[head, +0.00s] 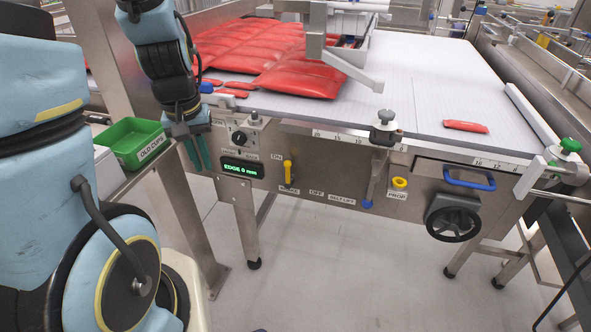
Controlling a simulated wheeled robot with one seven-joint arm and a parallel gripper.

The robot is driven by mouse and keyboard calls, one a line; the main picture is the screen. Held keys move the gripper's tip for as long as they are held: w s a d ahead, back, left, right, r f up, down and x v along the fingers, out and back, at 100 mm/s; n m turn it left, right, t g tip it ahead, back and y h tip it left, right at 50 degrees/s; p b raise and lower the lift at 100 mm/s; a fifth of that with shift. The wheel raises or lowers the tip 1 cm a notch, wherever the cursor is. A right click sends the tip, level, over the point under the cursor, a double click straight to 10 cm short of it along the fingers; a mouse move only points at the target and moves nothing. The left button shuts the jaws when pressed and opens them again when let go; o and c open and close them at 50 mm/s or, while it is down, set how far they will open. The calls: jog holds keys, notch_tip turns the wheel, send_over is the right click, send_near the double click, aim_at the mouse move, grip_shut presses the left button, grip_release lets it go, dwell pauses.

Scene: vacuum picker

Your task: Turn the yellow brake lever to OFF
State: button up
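The yellow brake lever (288,171) is on the steel front panel of the table, standing upright above its pivot. An ON label (277,157) is at its upper left, a BRAKE label (289,190) is below it, and an OFF label (316,193) is to its lower right. My gripper (199,164) hangs down at the left, beside the table's front left corner. Its two teal fingers look apart, with nothing seen between them. It is well left of the lever and not touching it.
A black knob (240,138) and green EDGE display (241,169) lie between gripper and lever. Right of it are a blue-tipped handle (367,203), yellow PROP ring (399,183) and black handwheel (454,220). A green tray (132,143) is left. Red bags (300,75) lie on top.

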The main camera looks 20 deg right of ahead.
jog(key=d+f+m, duration=0.1)
jog(key=d+f, duration=0.1)
jog(key=d, duration=0.2)
jog(key=d+f+m+t+y+p, duration=0.1)
jog(key=d+f, duration=0.1)
jog(key=d, duration=0.3)
jog(key=d+f+m+t+p, duration=0.1)
jog(key=d+f, duration=0.2)
jog(key=d, duration=0.2)
jog(key=shift+s+d+f+y, duration=0.1)
jog(key=shift+s+d+y, duration=0.2)
jog(key=shift+s, duration=0.1)
grip_shut()
jog(key=s+d+m+t+p, duration=0.1)
jog(key=s+d+m+t, duration=0.1)
jog(key=d, duration=0.9)
jog(key=shift+s+d+m+t+h, duration=0.35)
jog(key=shift+m+t, duration=0.45)
jog(key=shift+t, duration=0.4)
jog(key=shift+a, duration=0.1)
jog(key=shift+w, duration=0.1)
jog(key=p, duration=0.2)
send_near(288, 174)
jog(key=shift+d+x, duration=0.25)
jog(key=shift+x, duration=0.8)
jog(key=shift+d+x, duration=0.2)
jog(key=shift+x, duration=0.9)
jog(key=shift+d+x, duration=0.25)
jog(key=shift+x, duration=0.8)
jog(key=shift+f, duration=0.15)
